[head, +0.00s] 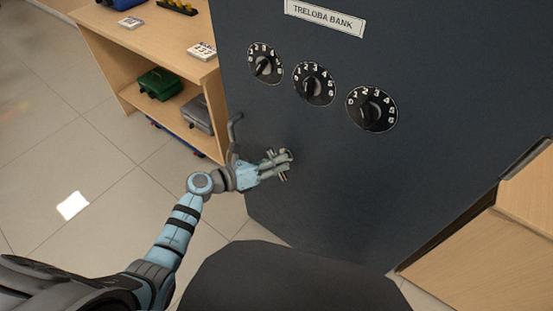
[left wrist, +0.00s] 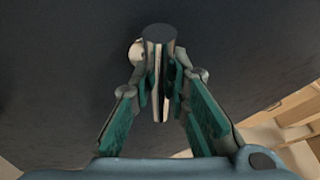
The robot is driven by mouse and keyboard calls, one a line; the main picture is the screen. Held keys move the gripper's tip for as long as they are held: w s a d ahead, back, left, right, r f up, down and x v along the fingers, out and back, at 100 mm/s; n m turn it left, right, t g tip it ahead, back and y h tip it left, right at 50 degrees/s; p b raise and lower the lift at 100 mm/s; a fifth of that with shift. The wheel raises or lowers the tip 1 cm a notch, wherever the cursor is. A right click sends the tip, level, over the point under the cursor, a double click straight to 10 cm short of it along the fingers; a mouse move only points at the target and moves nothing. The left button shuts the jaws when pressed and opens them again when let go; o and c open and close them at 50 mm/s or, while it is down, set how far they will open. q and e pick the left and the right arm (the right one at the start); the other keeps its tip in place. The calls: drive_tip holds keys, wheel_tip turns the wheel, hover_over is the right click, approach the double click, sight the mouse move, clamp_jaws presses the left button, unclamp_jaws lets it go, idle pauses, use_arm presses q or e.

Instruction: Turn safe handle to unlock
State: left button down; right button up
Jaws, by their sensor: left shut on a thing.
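The dark grey safe (head: 300,205) fills the middle and right of the head view, with three numbered dials on its face. My left gripper (head: 281,164) is at the safe face below the dials, shut on the safe handle (head: 287,154). Most of the handle is hidden by the fingers in the head view. In the left wrist view the handle (left wrist: 158,36) shows as a short dark-ended bar between the fingertips (left wrist: 160,85), with a pale round part (left wrist: 137,52) beside it. My right gripper is not in view.
The left dial (head: 265,64), middle dial (head: 314,84) and right dial (head: 369,108) sit above the gripper. A curved grey bar (head: 236,130) stands at the safe's left edge. A wooden shelf (head: 150,40) holds a green box (head: 160,84). Tiled floor is open at left.

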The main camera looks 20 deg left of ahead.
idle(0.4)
use_arm(q)
drive_tip(key=c, duration=1.5)
unclamp_jaws()
drive_tip(key=shift+c, duration=0.2)
drive_tip(key=v, duration=1.2)
drive_tip(key=shift+s, duration=0.1)
